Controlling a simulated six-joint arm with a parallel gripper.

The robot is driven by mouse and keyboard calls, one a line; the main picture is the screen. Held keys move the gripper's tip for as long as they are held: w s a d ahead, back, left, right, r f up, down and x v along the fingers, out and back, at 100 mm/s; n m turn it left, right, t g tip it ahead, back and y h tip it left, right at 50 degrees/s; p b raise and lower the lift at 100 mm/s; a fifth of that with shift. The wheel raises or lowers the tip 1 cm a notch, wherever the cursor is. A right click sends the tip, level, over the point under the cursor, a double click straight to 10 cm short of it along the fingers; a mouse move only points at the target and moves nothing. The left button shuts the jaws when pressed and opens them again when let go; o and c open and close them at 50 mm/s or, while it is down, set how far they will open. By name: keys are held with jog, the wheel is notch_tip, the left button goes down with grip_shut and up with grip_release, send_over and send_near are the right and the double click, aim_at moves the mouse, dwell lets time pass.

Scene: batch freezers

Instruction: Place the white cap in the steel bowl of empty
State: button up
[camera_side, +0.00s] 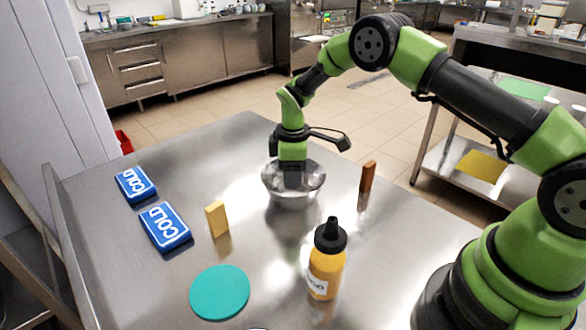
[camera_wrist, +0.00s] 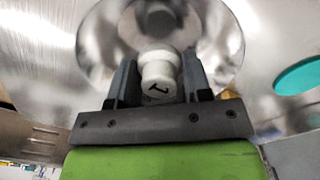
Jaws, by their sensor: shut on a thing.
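The white cap (camera_wrist: 160,76) is between the two fingers of my gripper (camera_wrist: 158,80) in the wrist view, with a dark mark on its side. My gripper is shut on it. The steel bowl (camera_side: 294,190) stands on the table, and my gripper (camera_side: 292,178) is at its mouth in the side view. In the wrist view the inside of the bowl (camera_wrist: 205,35) lies beyond the cap. The cap is hidden in the side view. I cannot tell whether it touches the bowl.
On the steel table (camera_side: 130,285) are two blue COLD packs (camera_side: 135,185) (camera_side: 165,227), a yellow block (camera_side: 217,219), a teal disc (camera_side: 220,292), a yellow bottle with a black top (camera_side: 326,265) and an upright brown block (camera_side: 367,177) right of the bowl.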

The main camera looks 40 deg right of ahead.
jog(key=o, duration=1)
jog(key=shift+r, duration=3.5)
jog(key=shift+r, duration=0.1)
jog(key=s+a+r+m+t+y, duration=0.1)
jog(key=s+r+m+t, duration=0.15)
jog(key=s+r, duration=0.5)
jog(key=s+a+r+m+t, duration=0.1)
jog(key=s+r+m, duration=0.3)
jog(key=r, duration=0.7)
jog(key=s+m+t, duration=0.1)
jog(key=s+m, duration=0.1)
jog(key=s, duration=0.3)
jog(key=s+a+r+m+t, duration=0.1)
jog(key=s+m, duration=0.1)
jog(key=s, duration=0.3)
jog(key=s+m+t+y, duration=0.1)
jog(key=s+m, duration=0.1)
jog(key=s, duration=0.3)
jog(key=shift+s+a+r+m+t, duration=0.1)
jog(key=shift+a+r+m+t, duration=0.05)
jog(key=shift+a+m+t, duration=0.15)
